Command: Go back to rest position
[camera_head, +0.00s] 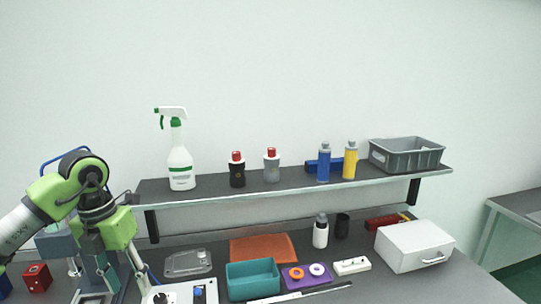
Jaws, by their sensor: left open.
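My left arm comes in from the left edge with green and black joints. My left gripper (123,284) points down at the left end of the workbench (385,287), and its fingers are apart. I see nothing held between them, though the fingertips are low and partly hard to make out. A white panel with a black knob and a blue part (198,293) lies just right of the gripper. My right gripper does not show.
A shelf (300,192) above the bench carries a spray bottle (180,168), several small bottles and a grey crate (407,155). On the bench are a teal bin (253,281), an orange tray (263,248), a purple holder (306,277) and a white box (414,246).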

